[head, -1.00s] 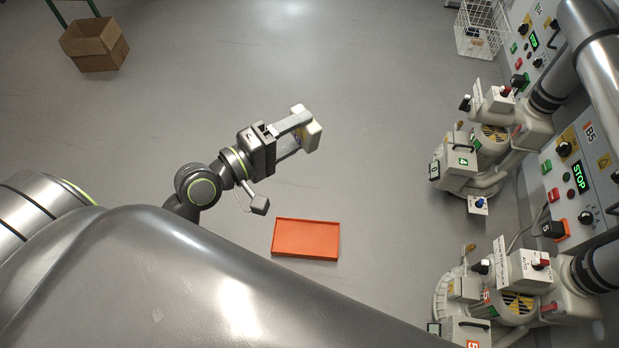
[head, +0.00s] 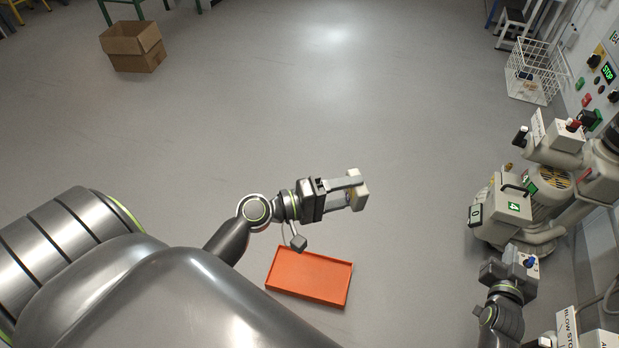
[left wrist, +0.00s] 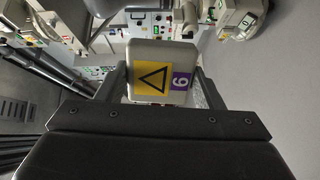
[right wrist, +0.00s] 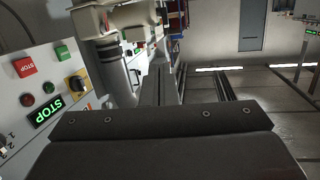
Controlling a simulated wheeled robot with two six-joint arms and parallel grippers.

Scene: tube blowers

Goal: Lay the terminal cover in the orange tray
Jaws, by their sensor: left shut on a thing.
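The terminal cover (head: 358,189) is a pale, box-like piece held between the fingers of my left gripper (head: 345,190). In the left wrist view the cover (left wrist: 158,70) shows a yellow warning triangle and a purple label with a 6. My left gripper is shut on it, above the floor. The orange tray (head: 309,277) is shallow, looks empty and lies below and left of the cover in the head view. My right gripper (head: 500,270) is at the lower right, beside a machine. In the right wrist view its fingers (right wrist: 164,85) look close together, with nothing seen between them.
A pale machine marked 4 (head: 515,208) stands at the right, with a small box with a blue knob (head: 530,262) near my right gripper. A white wire basket (head: 535,72) and an open cardboard box (head: 133,46) stand further back. The floor around the tray is clear.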

